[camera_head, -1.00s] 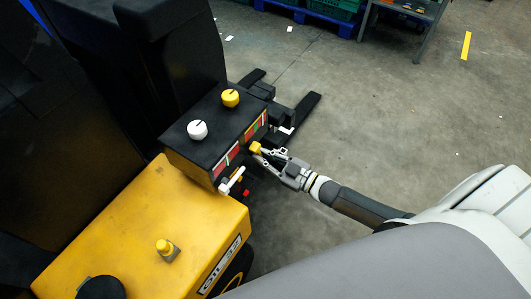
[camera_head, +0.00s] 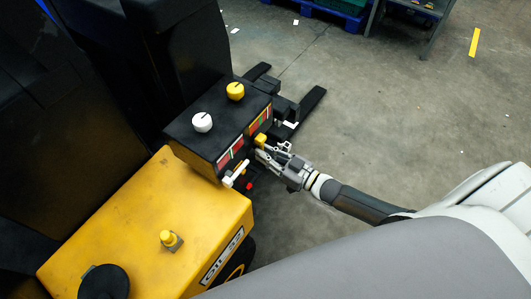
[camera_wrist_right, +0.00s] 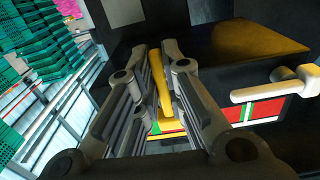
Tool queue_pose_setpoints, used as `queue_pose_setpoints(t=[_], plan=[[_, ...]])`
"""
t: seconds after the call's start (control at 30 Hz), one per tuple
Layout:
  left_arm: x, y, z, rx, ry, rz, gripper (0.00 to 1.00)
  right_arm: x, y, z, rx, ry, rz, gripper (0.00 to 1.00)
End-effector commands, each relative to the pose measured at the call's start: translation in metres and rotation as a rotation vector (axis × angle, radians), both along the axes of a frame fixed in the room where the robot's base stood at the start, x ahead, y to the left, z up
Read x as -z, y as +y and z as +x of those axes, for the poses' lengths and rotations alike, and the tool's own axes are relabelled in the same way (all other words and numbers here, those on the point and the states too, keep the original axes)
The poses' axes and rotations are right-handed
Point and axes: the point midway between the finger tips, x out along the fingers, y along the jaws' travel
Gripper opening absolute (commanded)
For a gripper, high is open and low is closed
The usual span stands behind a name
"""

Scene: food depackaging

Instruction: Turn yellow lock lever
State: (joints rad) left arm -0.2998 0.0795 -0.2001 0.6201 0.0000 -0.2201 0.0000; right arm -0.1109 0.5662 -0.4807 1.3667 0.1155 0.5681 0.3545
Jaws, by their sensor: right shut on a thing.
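The yellow lock lever (camera_head: 261,140) sticks out from the side of a black control box (camera_head: 221,121). My right gripper (camera_head: 266,149) is at the lever. In the right wrist view the yellow lever (camera_wrist_right: 161,88) stands between the two fingers of the right gripper (camera_wrist_right: 158,100), which is shut on it. A white lever (camera_head: 235,173) is on the same side of the box, left of the yellow one; it also shows in the right wrist view (camera_wrist_right: 272,90). My left gripper is not in view.
A yellow knob (camera_head: 235,91) and a white knob (camera_head: 202,122) are on top of the box. The yellow machine body (camera_head: 140,225) carries a small yellow button (camera_head: 167,237). Grey floor (camera_head: 400,110) is clear to the right.

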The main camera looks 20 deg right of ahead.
Motion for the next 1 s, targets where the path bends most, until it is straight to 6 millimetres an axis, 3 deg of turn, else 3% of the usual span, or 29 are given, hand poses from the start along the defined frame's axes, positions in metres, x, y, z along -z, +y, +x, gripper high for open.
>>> queue_pose_setpoints(t=[0.07, 0.1, 0.27, 0.67, 1.0], plan=[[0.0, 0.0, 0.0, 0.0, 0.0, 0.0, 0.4, 0.001, 0.0, -0.001, 0.0, 0.005, 0.002, 0.0], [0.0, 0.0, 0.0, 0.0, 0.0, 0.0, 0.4, 0.001, 0.0, -0.001, 0.0, 0.005, 0.002, 0.12], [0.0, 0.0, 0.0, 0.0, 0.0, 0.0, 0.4, 0.001, 0.0, -0.001, 0.0, 0.003, 0.002, 0.32], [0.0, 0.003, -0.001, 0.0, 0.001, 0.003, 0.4, 0.0, -0.002, -0.004, 0.0, 0.001, 0.0, 0.32], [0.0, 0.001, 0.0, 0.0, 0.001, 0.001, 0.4, 0.002, -0.031, -0.054, 0.0, 0.005, -0.002, 0.32]])
